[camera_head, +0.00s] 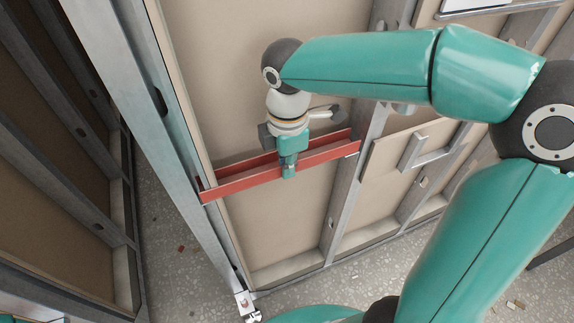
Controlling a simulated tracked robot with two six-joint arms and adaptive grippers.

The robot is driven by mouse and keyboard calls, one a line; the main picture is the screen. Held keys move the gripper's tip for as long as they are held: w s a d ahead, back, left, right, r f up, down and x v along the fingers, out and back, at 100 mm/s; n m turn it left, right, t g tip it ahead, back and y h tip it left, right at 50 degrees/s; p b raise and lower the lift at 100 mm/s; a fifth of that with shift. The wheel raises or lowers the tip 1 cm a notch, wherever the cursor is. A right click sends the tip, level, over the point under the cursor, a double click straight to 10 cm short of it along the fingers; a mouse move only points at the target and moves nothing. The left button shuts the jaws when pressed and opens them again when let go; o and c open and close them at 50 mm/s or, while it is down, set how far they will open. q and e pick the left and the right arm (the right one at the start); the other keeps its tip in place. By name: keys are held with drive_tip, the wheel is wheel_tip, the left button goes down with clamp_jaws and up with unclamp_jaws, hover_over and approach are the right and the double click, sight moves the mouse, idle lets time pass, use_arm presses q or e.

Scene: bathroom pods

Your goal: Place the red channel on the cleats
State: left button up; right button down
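The red channel (240,181) lies across the bay between two metal studs, against the beige board, its left end lower in the picture than its right. Its left end is at the left stud (176,130); its right end is at the middle stud (345,195). A small pale piece, perhaps a cleat, shows under the right end. The left cleat cannot be made out, and contact with the cleats cannot be judged. My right gripper (289,168) points down at the channel's middle, fingers closed over its front wall.
A grey bracket or handle (425,150) is fixed on a board panel in the bay to the right. Dark framed panels (50,150) stand at the left. The speckled floor (180,240) has small scattered debris.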

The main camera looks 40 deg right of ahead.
drive_tip(key=shift+w+f, duration=0.2)
drive_tip(key=shift+f, duration=0.35)
drive_tip(key=shift+f, duration=0.25)
drive_tip(key=c, duration=1.3)
unclamp_jaws()
drive_tip(key=shift+r, duration=0.15)
drive_tip(key=shift+r, duration=0.2)
wheel_tip(320, 180, up, 12)
drive_tip(key=shift+s+f+p, duration=0.1)
drive_tip(key=shift+p, duration=0.65)
